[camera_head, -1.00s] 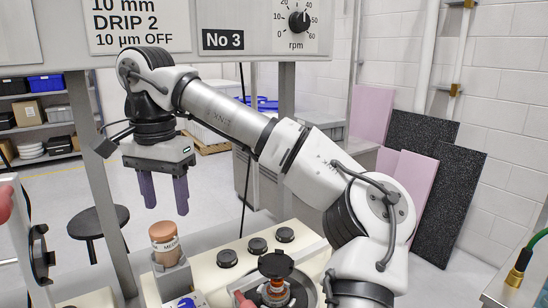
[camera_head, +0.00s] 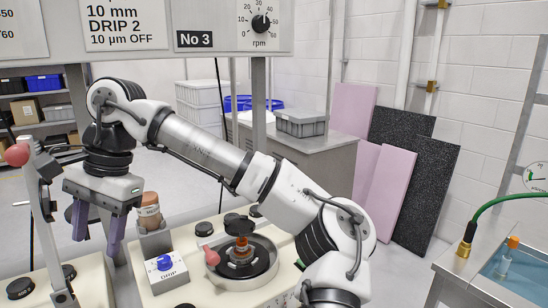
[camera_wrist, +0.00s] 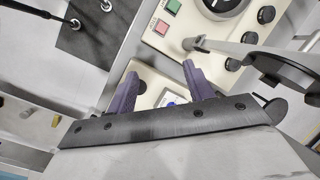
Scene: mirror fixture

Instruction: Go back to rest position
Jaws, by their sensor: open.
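My gripper (camera_head: 97,220) is open and empty, with two purple fingers pointing down at the left of the head view. It hangs in front of and left of the brown-capped bottle (camera_head: 149,212), which stands in a grey holder on the cream machine. In the wrist view my gripper (camera_wrist: 158,85) shows its fingers spread apart with nothing between them. Behind them lie parts of the cream machine and a blue knob. My arm arches across the head view from lower right to upper left.
The cream machine holds a round turntable (camera_head: 262,274) with a red-knobbed lever (camera_head: 211,256) and a DRIP box (camera_head: 166,272) with a blue knob. A red-balled lever (camera_head: 17,154) stands left, close to my gripper. A sign panel (camera_head: 185,30) spans above. A metal sink (camera_head: 450,270) is at right.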

